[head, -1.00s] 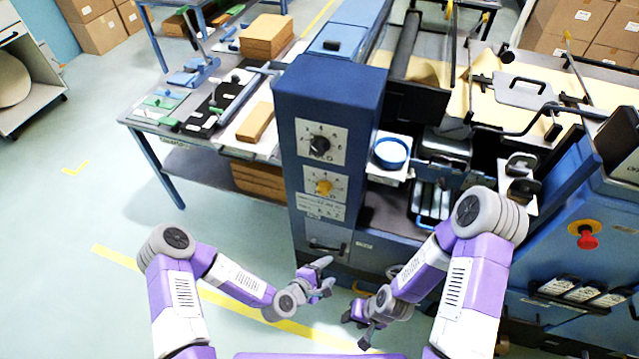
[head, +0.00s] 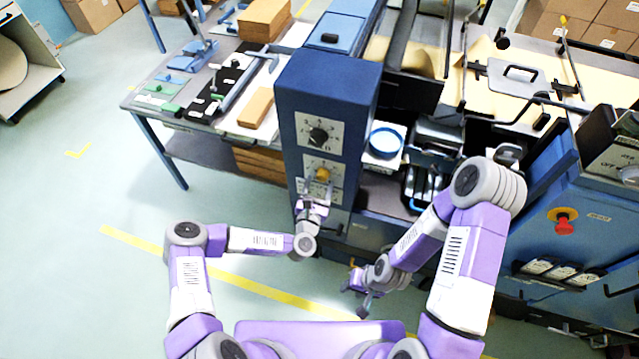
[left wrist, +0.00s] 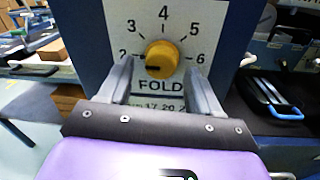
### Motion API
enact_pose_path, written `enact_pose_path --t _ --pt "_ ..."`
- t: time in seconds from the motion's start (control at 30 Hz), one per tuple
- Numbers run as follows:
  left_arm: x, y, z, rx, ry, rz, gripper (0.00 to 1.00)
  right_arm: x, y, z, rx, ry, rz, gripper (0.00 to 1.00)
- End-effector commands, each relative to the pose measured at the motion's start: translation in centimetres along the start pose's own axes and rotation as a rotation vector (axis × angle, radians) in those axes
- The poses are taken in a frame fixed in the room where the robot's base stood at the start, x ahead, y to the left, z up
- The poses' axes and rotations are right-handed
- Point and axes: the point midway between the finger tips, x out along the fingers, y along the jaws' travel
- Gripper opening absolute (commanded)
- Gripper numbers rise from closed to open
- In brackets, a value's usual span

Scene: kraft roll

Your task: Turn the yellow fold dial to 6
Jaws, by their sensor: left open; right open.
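The yellow fold dial (head: 322,175) sits on the front of the blue column, below a black dial (head: 318,135). In the left wrist view the yellow dial (left wrist: 162,56) is ringed by numbers 2 to 6, with FOLD printed beneath. A dark mark on its lower left lies on the 2 side. My left gripper (head: 314,190) is just in front of the dial; in the left wrist view its open fingers (left wrist: 160,80) stand left and right of it, with no clear contact. My right gripper (head: 358,293) is open and empty, low in front of the machine.
A red stop button (head: 565,226) is on the blue unit at right. A blue round dish (head: 386,142) stands right of the column. A workbench (head: 150,118) with tools is at left.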

Motion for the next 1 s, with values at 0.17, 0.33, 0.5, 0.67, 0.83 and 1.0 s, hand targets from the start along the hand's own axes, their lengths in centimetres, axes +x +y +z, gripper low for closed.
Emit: enact_pose_path --t 0.17,0.33,0.5,0.67,0.83,1.0 --pt "0.76 -0.05 0.02 -0.001 0.001 -0.001 0.63 -0.06 -0.03 0.00 0.000 0.000 0.000 0.43" --pt "0.76 -0.06 0.00 -0.001 0.001 -0.002 0.63 -0.06 -0.03 0.00 0.000 0.000 0.000 0.43" --pt "0.74 -0.06 0.00 -0.001 0.001 -0.002 0.44 -0.06 -0.03 0.00 0.000 0.000 0.000 0.43" --pt "0.73 -0.05 -0.01 0.000 0.001 -0.002 0.19 -0.07 -0.03 -0.01 0.000 0.000 0.000 0.43" --pt "0.73 -0.05 -0.01 0.002 0.001 -0.002 0.08 -0.05 -0.02 -0.01 0.000 0.000 0.000 0.43" --pt "0.73 -0.05 -0.07 0.026 -0.001 -0.002 0.08 0.21 0.08 -0.02 0.000 0.000 0.000 0.43"
